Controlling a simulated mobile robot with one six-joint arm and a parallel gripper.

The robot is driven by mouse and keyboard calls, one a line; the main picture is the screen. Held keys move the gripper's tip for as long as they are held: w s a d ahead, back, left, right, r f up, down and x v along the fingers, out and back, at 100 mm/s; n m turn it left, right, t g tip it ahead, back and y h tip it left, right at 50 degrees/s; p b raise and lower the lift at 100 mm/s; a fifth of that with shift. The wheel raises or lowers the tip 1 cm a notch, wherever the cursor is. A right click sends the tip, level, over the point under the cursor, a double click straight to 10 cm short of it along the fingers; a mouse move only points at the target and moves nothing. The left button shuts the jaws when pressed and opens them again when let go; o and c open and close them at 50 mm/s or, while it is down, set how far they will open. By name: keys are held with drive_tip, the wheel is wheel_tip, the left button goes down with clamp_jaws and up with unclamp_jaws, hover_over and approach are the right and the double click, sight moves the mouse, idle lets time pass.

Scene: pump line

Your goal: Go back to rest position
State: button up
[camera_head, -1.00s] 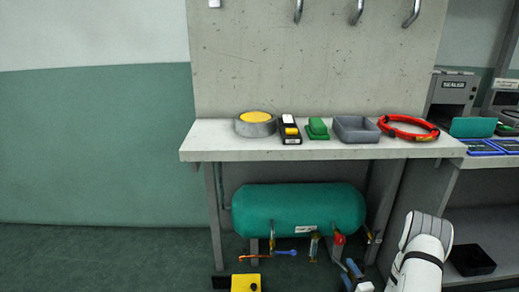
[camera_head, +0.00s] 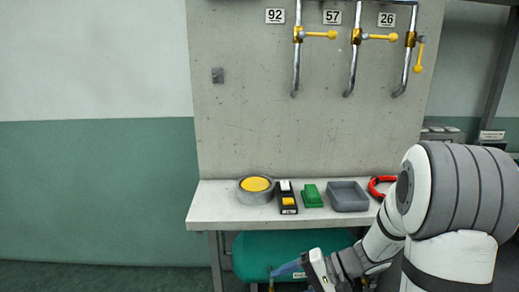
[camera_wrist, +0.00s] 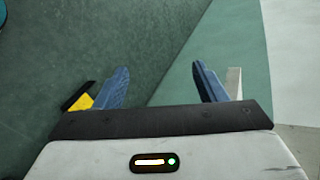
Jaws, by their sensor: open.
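My gripper (camera_wrist: 160,70) is open and empty, with its two blue fingers spread apart over the green floor in the wrist view. In the head view my gripper (camera_head: 287,268) is at the lower middle, in front of the green tank and below the bench's front edge. Its fingers point left there. My arm rises at the right of the head view and hides part of the bench's right end.
A bench (camera_head: 225,212) holds a grey-rimmed yellow disc (camera_head: 255,184), a black button box (camera_head: 287,204), a green block (camera_head: 310,195), a grey tray (camera_head: 347,196) and a red ring (camera_head: 376,185). A green tank (camera_head: 250,252) lies beneath. Pipes with yellow valves (camera_head: 318,35) hang above. The left floor is clear.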

drive_tip(key=s+d+r+n+h+p, duration=0.1)
drive_tip(key=s+d+r+h+p, duration=0.1)
drive_tip(key=s+r+h+p, duration=0.2)
drive_tip(key=s+d+r+n+t+h+p, duration=0.1)
drive_tip(key=s+d+r+h+p, duration=0.2)
drive_tip(key=r, duration=0.7)
drive_tip(key=s+d+r+n+t+h+p, duration=0.1)
drive_tip(key=s+d+r+h+p, duration=0.2)
drive_tip(key=s+r+h+p, duration=0.2)
wheel_tip(320, 180, up, 3)
drive_tip(key=shift+s+r+p, duration=0.1)
drive_tip(key=shift+s+p, duration=0.45)
drive_tip(key=shift+s, duration=0.15)
